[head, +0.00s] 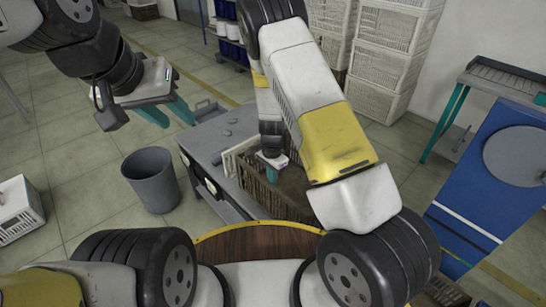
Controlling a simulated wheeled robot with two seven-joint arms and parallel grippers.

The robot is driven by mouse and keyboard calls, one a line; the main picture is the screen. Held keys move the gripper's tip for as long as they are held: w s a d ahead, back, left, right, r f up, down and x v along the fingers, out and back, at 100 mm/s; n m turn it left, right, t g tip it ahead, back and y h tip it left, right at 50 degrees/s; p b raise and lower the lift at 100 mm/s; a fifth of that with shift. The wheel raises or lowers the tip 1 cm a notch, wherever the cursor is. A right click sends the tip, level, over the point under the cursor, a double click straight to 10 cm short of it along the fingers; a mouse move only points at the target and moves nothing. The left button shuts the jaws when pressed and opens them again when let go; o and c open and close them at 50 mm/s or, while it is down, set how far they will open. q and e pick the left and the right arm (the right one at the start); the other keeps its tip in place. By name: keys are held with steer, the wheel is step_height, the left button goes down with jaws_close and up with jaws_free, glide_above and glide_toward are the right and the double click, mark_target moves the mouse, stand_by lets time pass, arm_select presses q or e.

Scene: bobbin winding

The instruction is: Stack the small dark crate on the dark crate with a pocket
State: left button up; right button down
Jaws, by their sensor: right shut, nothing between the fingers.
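A brown-dark slatted crate (254,186) stands on the grey table, partly hidden behind my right arm. A pale panel (231,160) shows at its left side; I cannot tell if it is the pocket. My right gripper (272,176) points down at this crate, fingers shut and empty, seemingly over or inside its opening. Another dark slatted crate (440,293) shows partly at the bottom right edge, mostly hidden by my arm; I cannot tell which crate is the small one. My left gripper (167,114) is open and empty, above the floor left of the table.
The grey table (211,140) has drawers and a few small items on top. A grey bin (150,179) stands on the floor left of it. Stacks of white crates (385,50) stand behind. A blue machine (490,170) is at the right and a white box (18,210) at far left.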

steer(key=shift+s+a, duration=0.1)
steer(key=shift+a, duration=0.05)
steer(key=s+a, duration=0.7)
steer(key=a, duration=0.2)
steer(key=shift+s+a, duration=0.25)
steer(key=shift+s, duration=0.05)
